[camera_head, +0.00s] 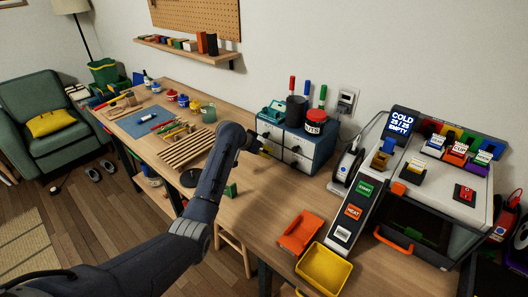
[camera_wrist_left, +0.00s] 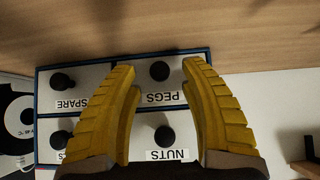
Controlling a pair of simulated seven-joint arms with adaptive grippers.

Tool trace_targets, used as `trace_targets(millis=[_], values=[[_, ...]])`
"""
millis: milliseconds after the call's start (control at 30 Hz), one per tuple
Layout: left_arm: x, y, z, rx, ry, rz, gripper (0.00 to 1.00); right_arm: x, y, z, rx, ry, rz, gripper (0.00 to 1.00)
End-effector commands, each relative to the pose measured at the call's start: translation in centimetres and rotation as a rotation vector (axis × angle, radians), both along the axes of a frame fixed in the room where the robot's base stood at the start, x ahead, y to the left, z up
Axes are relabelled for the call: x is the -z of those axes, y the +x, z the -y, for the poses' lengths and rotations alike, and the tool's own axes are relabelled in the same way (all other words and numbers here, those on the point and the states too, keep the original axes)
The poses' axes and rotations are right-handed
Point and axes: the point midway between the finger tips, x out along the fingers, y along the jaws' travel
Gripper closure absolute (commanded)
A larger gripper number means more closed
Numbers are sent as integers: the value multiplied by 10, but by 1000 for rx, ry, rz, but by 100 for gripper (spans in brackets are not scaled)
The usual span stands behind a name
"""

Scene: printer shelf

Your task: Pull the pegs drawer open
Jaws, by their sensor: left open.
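The pegs drawer (camera_wrist_left: 148,87) is in the left wrist view, upside down, with a white front, a PEGS label and a round black knob (camera_wrist_left: 160,70). It looks shut, flush with its neighbours. My left gripper (camera_wrist_left: 162,66) is open. Its yellow ribbed fingers stand on either side of the knob in that view; I see no contact, and the remaining distance is hard to tell. In the head view my left gripper (camera_head: 265,151) is at the front of the small blue drawer cabinet (camera_head: 326,150) and hides part of it. My right gripper is not in view.
The nuts drawer (camera_wrist_left: 183,128) and spare drawer (camera_wrist_left: 88,75) adjoin the pegs drawer. A red jar (camera_head: 315,121) and other items stand on the cabinet. A slatted wooden rack (camera_head: 184,154) lies left of my arm. Bare table lies in front of the cabinet.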

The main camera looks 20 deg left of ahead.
Motion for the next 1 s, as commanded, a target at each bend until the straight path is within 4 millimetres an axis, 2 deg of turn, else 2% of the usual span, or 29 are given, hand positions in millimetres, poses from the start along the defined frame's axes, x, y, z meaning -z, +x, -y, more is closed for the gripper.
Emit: trace_targets(millis=[233,600,633,1000], values=[[10,8,4,0,1,-2,56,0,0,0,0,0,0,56],[12,10,5,0,0,0,56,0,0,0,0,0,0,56],[12,10,5,0,0,0,53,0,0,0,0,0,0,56],[12,10,5,0,0,0,96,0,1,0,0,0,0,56]])
